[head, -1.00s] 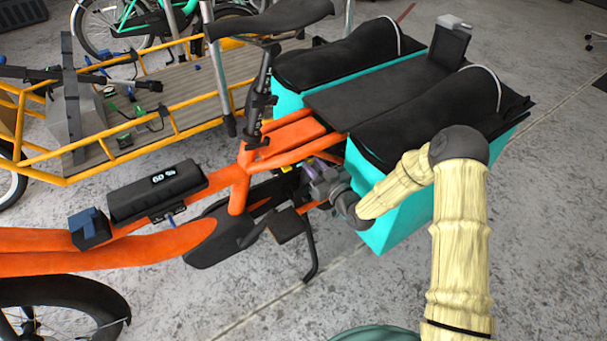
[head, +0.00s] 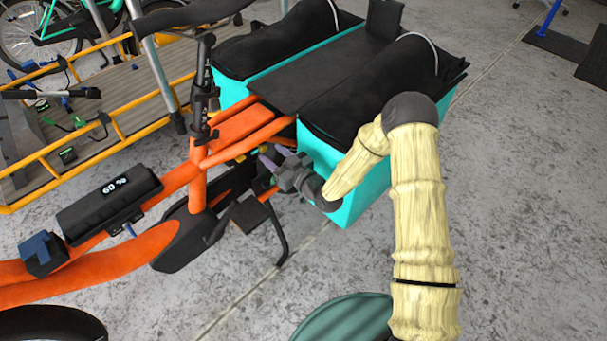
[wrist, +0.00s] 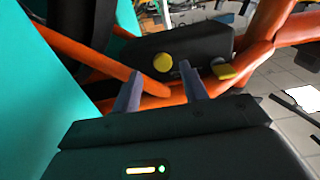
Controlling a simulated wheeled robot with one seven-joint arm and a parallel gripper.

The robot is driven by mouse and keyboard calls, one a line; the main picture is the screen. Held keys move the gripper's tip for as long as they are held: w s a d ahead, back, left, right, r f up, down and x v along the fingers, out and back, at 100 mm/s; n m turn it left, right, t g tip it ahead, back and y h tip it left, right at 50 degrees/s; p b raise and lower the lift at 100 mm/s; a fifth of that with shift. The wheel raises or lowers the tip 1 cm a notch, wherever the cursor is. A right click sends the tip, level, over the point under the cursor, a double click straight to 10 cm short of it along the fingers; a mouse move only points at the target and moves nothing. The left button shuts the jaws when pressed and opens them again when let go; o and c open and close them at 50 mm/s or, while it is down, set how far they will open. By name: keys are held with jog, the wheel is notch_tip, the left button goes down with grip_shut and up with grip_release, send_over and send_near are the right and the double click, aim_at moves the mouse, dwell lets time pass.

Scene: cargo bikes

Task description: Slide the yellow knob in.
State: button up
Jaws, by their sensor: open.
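A round yellow knob (wrist: 162,62) sits on the face of a black box (wrist: 185,50) on the orange bike frame. My gripper (wrist: 159,84) is open, its two grey fingers pointing at the box. In the wrist picture the knob appears between the fingertips, just beyond them; I cannot tell whether they touch it. In the head view my gripper (head: 267,157) reaches in beside the orange frame below the rack, and the knob is hard to make out there.
An orange frame tube (wrist: 85,58) runs close by the left finger. A teal pannier (head: 360,195) hangs right beside my wrist; its wall fills the left of the wrist view. A pedal (head: 248,213) and kickstand are below the gripper. Open floor (head: 520,220) lies to the right.

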jog(key=p+v, duration=0.3)
jog(key=v, duration=1.2)
